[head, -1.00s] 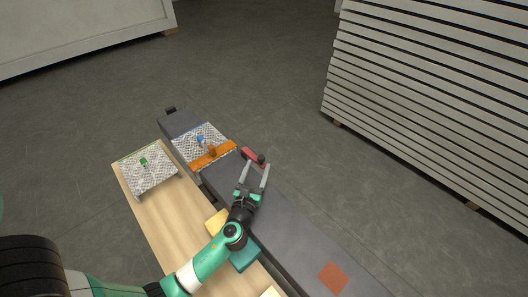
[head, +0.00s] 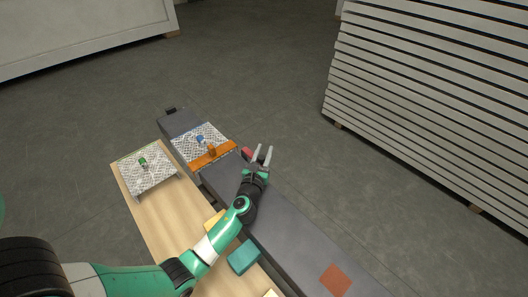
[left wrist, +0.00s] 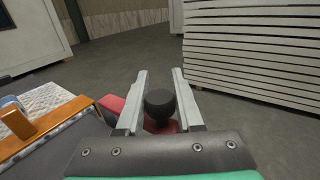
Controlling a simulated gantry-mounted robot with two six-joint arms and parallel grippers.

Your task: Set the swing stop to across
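The swing stop is a red arm (head: 246,152) with a black knob, at the far right edge of the dark conveyor, beside the end of an orange bar. In the left wrist view the red arm (left wrist: 112,104) points away from the belt toward the right, and the black knob (left wrist: 160,103) stands upright on it. My left gripper (head: 263,150) is over the outer end of the arm. In the left wrist view its fingers (left wrist: 162,75) are apart on either side of the knob, with gaps visible. The fingers hide part of the red arm. My right gripper is not in view.
The orange bar (head: 222,153) crosses the belt in front of a mesh-patterned tray (head: 186,147) with a blue item (head: 200,139). A second tray (head: 150,178) with a green item (head: 143,162) is on the wooden table (head: 165,218). A teal block (head: 243,258) lies nearer.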

